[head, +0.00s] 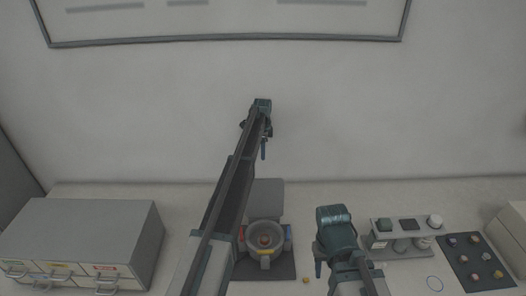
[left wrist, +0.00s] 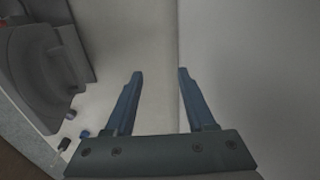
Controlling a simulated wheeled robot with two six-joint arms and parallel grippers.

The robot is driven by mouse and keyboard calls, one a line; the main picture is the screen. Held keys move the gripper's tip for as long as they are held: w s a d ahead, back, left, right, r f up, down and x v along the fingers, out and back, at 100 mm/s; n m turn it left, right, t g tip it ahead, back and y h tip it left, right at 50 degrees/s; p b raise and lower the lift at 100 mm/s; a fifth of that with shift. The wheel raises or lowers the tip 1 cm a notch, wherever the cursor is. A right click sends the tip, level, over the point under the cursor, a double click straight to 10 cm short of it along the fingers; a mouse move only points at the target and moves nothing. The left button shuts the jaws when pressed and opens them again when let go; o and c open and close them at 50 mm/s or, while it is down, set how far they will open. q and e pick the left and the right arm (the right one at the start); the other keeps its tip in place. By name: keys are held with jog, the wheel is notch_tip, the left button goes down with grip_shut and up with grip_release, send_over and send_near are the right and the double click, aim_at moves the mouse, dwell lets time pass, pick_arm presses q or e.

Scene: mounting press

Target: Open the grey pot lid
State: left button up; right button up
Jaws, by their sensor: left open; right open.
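In the left wrist view a curved grey part of the press (left wrist: 40,65) is at the left edge. My left gripper (head: 264,150) is raised past the pot near the wall; its fingers (left wrist: 160,72) are apart and empty. My right gripper (head: 318,268) points down right of the pot, its fingers partly hidden.
A grey drawer cabinet (head: 80,235) stands at the left. A grey rack (head: 400,240) and a dark tray (head: 475,262) with several small pieces are at the right. A small yellow piece (head: 306,281) lies near the pot. A wall is close behind.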

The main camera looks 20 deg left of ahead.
pick_arm(q)
notch_tip(320, 180, up, 8)
jog(key=p, duration=0.6)
jog(key=shift+s+p, duration=0.25)
jog(key=shift+p, duration=0.05)
jog(key=shift+f, duration=0.15)
jog(key=s+d+n, duration=0.3)
jog(key=s+n, duration=0.2)
jog(key=s, duration=0.9)
jog(key=s+d+n, duration=0.2)
jog(key=s+n, duration=0.2)
jog(key=s, duration=1)
jog(key=s+d+n, duration=0.3)
jog(key=s+n, duration=0.2)
jog(key=s, duration=0.9)
jog(key=s+d+f+m+b, duration=0.1)
jog(key=s+d+f+b, duration=0.2)
jog(key=f+b, duration=0.6)
jog(key=s+d+f+m+g+y+b, duration=0.1)
jog(key=s+d+f+m+b, duration=0.1)
jog(key=d+f+b, duration=0.6)
jog(key=shift+s+d+f+b, duration=0.15)
jog(key=shift+s+f+b, duration=0.45)
jog(key=shift+f+b, duration=0.4)
